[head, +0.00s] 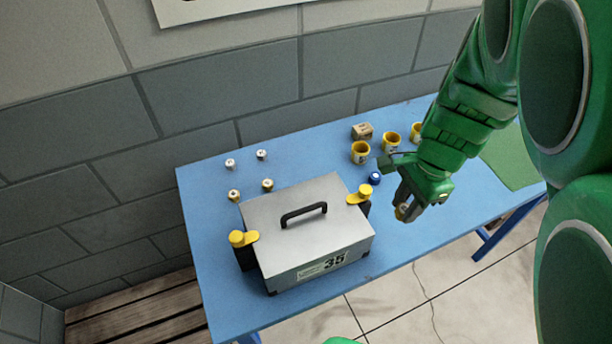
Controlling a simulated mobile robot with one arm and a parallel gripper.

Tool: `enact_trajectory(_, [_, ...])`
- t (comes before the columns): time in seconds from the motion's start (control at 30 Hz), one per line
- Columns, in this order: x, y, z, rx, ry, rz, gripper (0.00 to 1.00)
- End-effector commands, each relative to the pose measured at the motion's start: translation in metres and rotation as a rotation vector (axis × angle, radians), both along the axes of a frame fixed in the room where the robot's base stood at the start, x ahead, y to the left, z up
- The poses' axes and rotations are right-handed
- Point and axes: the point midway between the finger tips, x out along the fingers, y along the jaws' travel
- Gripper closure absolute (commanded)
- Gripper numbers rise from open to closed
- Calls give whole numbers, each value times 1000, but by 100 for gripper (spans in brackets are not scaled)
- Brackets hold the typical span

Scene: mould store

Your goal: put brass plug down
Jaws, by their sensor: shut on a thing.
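My gripper (406,211) is at the right of the metal box, above the front part of the blue table. It is shut on the brass plug (403,210), of which only a small part shows between the fingers. Similar small plugs stand on the table at the back left: two look silvery (230,163) and two look brass (234,195). The blue table (213,245) is under all of these.
A metal box (335,225) marked 35, with a black handle and yellow clamps (243,238), fills the table's middle. A green mat (512,160) lies right.

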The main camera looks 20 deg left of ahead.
Motion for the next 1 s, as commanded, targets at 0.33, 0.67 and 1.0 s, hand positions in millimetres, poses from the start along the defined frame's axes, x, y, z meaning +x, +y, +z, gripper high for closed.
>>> enact_trajectory(0.33, [40,34,5,-6,-1,12,100])
enact_trajectory(0.67, [91,90,9,-9,-6,28,100])
enact_trajectory(1.0, [132,156,8,-8,-8,50,100])
